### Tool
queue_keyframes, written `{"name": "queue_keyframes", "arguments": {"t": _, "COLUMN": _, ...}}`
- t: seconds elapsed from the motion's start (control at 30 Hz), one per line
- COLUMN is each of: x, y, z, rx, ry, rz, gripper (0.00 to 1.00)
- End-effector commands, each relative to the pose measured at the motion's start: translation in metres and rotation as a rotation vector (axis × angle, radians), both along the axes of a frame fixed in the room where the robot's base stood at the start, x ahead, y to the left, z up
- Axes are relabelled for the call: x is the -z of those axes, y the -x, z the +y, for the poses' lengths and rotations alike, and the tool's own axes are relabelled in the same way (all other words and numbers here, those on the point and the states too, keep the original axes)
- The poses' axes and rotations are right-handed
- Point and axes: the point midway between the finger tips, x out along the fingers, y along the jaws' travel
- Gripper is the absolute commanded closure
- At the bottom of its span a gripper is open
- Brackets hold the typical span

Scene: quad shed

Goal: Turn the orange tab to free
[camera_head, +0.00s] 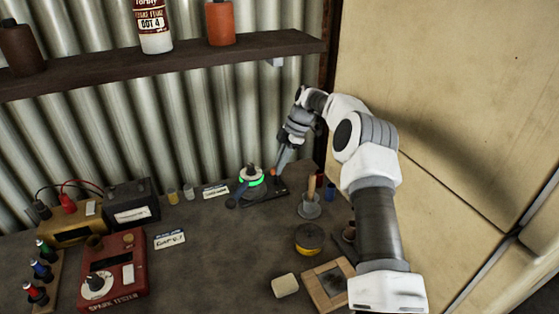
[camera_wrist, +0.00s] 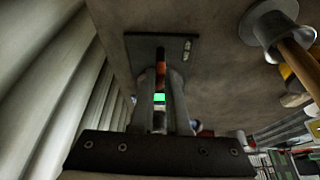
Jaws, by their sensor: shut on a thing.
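The orange tab (camera_head: 273,173) is a small piece at the dark base plate (camera_head: 270,196) near the back of the bench. In the wrist view the orange tab (camera_wrist: 161,69) lies between my two fingers, partly hidden by them. My gripper (camera_head: 279,170) reaches down from the upper right and is shut on the tab. A round device with a glowing green ring (camera_head: 256,183) and a pale top stands beside it on the left. The green glow (camera_wrist: 159,98) also shows between the fingers in the wrist view. The tab's exact angle and any marking for free are too small to read.
A grey cup with a wooden handle (camera_head: 310,207) stands close on the right. A yellow tin (camera_head: 309,239) and a wooden frame (camera_head: 313,290) are nearer. Label cards (camera_head: 169,239) and a red tester (camera_head: 128,290) are left. A shelf (camera_head: 180,62) with bottles hangs above.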

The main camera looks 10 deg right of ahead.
Motion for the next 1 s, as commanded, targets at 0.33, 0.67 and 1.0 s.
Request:
{"name": "queue_keyframes", "arguments": {"t": 0.33, "x": -0.0007, "y": -0.0013, "z": 0.0000, "rx": -0.079, "ry": 0.001, "rz": -0.002, "gripper": 1.00}}
{"name": "queue_keyframes", "arguments": {"t": 0.67, "x": -0.0002, "y": -0.0011, "z": 0.0001, "rx": -0.084, "ry": 0.001, "rz": -0.001, "gripper": 1.00}}
{"name": "queue_keyframes", "arguments": {"t": 1.0, "x": 0.0000, "y": -0.0011, "z": 0.0002, "rx": -0.083, "ry": 0.001, "rz": -0.001, "gripper": 0.56}}
